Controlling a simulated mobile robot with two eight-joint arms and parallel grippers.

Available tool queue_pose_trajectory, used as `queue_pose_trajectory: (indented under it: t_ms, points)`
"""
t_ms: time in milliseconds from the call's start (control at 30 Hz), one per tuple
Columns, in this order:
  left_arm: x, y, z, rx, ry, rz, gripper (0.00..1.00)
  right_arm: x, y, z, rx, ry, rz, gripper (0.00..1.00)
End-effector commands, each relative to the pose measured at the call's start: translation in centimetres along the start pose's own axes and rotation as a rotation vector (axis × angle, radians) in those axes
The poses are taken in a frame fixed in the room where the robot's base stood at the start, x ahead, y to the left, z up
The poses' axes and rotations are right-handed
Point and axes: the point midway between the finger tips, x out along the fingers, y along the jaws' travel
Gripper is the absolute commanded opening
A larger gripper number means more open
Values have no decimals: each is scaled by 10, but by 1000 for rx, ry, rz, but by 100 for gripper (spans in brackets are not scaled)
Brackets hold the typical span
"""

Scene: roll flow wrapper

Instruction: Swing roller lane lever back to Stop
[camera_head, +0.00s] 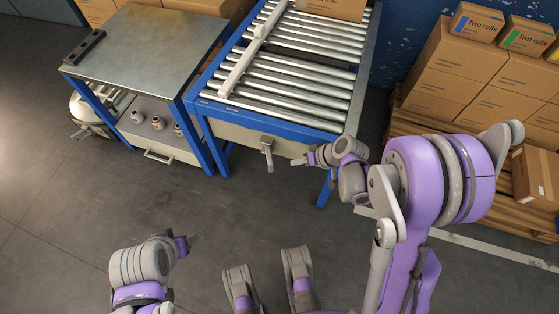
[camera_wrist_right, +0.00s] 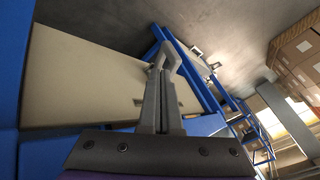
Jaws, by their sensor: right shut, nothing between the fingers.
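The roller lane lever (camera_head: 267,150) is a small grey handle on the beige front panel (camera_head: 245,137) of the roller lane. It hangs roughly straight down. My right gripper (camera_head: 298,161) is shut and empty, just to the right of the lever and close to it; I cannot tell whether they touch. In the right wrist view the closed fingers (camera_wrist_right: 160,90) point along the beige panel (camera_wrist_right: 85,85).
The blue-framed roller lane (camera_head: 290,70) bears a cardboard box (camera_head: 335,8) at its far end. A metal-topped workbench (camera_head: 150,45) stands to its left. Stacked cartons (camera_head: 465,60) on pallets stand at the right. The floor (camera_head: 90,195) in front is clear.

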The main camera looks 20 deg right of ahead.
Motion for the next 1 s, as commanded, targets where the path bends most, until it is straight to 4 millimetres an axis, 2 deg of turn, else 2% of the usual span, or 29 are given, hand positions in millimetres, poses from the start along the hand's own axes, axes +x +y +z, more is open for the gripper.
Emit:
queue_pose_trajectory:
  t_ms: [233, 367, 800, 1000]
  points:
    - [-1, 0, 0, 0, 0, 0, 70, 0, -1, 0, 0, 0, 0, 0]
    - [3, 0, 1, 0, -1, 0, 70, 8, -1, 0, -1, -2, 0, 0]
    - [27, 0, 7, 0, -8, 0, 70, 83, 0, 0, -1, -2, 0, 0]
    - [31, 0, 8, 0, -9, 0, 70, 98, 0, 0, 0, -1, 0, 0]
